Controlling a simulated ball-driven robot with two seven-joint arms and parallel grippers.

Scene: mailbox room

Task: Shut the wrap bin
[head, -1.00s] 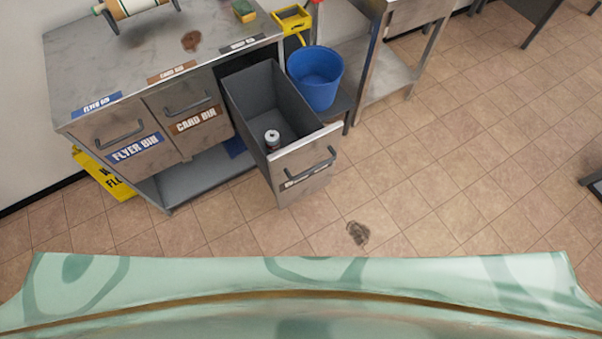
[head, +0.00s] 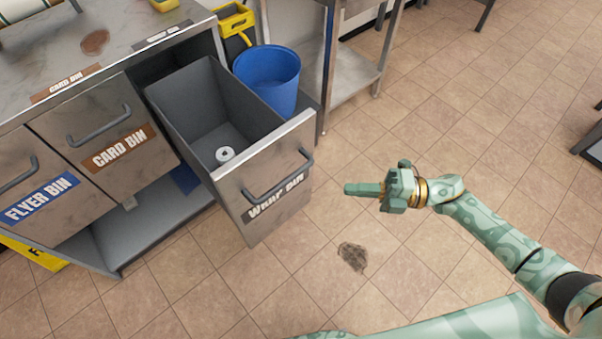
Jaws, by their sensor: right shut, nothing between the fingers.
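The wrap bin (head: 235,185) is a grey metal drawer pulled well out of the cabinet, with a dark bar handle (head: 278,178) and a "WRAP BIN" label on its front. A small white, round item (head: 225,154) lies inside it. My right gripper (head: 347,189) is shut and empty. It points left toward the bin's front, to the right of the handle and apart from it in the picture. My left gripper is not in view.
The flyer bin (head: 36,170) and card bin (head: 93,112) are shut at the left. A blue bucket (head: 268,76) stands right behind the wrap bin. A dark stain (head: 352,256) marks the open tiled floor (head: 450,130).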

